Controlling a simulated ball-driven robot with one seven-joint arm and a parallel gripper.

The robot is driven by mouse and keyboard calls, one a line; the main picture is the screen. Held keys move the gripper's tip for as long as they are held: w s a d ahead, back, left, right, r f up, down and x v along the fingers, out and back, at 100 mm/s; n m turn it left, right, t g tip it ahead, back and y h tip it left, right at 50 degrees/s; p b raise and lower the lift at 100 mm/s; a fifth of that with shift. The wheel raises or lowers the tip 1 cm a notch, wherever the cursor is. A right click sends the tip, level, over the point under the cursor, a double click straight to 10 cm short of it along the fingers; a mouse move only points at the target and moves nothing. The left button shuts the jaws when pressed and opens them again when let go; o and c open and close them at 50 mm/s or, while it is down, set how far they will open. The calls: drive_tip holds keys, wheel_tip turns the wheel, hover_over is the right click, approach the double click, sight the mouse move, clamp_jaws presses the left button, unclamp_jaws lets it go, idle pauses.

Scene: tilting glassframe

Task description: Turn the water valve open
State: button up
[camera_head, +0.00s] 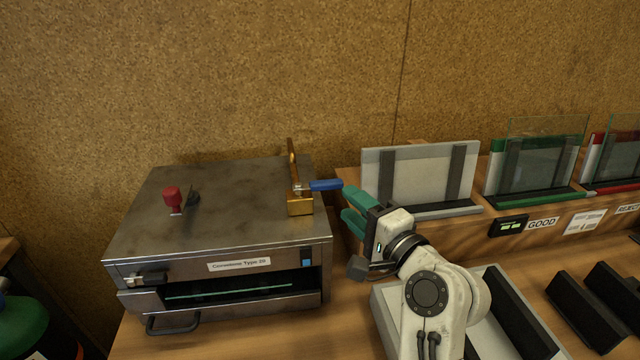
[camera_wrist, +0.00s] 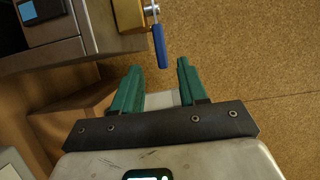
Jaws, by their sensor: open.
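The water valve has a brass body and pipe (camera_head: 300,203) on the right rear of a metal machine's top. Its blue lever handle (camera_head: 326,184) points right, toward my gripper. My gripper (camera_head: 350,206), with green fingers, is open and empty just right of the handle's tip. In the wrist view the blue handle (camera_wrist: 159,46) lies ahead of the gap between the green fingers (camera_wrist: 158,82), and the brass body (camera_wrist: 130,14) shows at the top edge. The handle appears outside the fingers, apart from them.
The metal machine (camera_head: 225,222) has a red knob (camera_head: 173,198) on top and an open front slot. A frame with a pale panel (camera_head: 420,177) stands to the right on a wooden shelf, beside a green glass holder (camera_head: 537,167). A grey tray (camera_head: 515,318) lies below my arm.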

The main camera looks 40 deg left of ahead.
sight(331, 188)
drive_tip(key=p+x, duration=0.1)
drive_tip(key=x, duration=0.9)
drive_tip(key=shift+a, duration=0.15)
clamp_jaws()
idle(0.4)
